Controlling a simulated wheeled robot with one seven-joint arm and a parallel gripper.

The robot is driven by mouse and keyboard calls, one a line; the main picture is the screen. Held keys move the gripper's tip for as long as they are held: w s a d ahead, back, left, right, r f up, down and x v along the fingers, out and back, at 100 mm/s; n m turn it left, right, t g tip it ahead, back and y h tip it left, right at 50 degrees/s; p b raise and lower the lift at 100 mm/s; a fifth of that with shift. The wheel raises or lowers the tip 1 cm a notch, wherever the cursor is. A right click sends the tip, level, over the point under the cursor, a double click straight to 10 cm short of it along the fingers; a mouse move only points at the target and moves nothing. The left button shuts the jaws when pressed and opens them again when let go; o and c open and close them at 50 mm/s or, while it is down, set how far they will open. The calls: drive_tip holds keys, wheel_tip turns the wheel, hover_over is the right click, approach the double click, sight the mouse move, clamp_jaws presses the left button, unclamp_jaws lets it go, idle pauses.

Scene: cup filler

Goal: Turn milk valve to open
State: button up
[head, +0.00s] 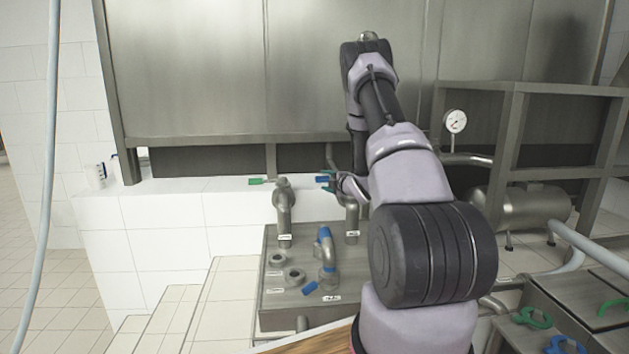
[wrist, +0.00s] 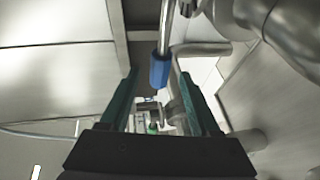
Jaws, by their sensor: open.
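A valve lever with a blue grip (head: 323,179) sticks out to the left from the right upright steel pipe (head: 352,217). My gripper (head: 328,182) is open, with its teal fingers on either side of the blue grip. In the wrist view the blue grip (wrist: 160,71) lies between the tips of my open gripper (wrist: 158,76), with no clear contact on either side. The valve body is partly hidden behind my gripper and arm. The pipe labels are too small to read, so I cannot tell by name which valve is for milk.
A green-handled lever (head: 262,181) sits on the left upright pipe (head: 284,215). A bent pipe with blue parts (head: 325,250) stands on the steel box (head: 275,305). A pressure gauge (head: 455,121) is at the right. A hose (head: 47,170) hangs at the left.

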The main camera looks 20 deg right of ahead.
drive_tip(key=x, duration=0.6)
drive_tip(key=shift+w+d, duration=0.1)
drive_tip(key=shift+w, duration=0.15)
clamp_jaws()
drive_tip(key=shift+f, duration=0.1)
idle(1.1)
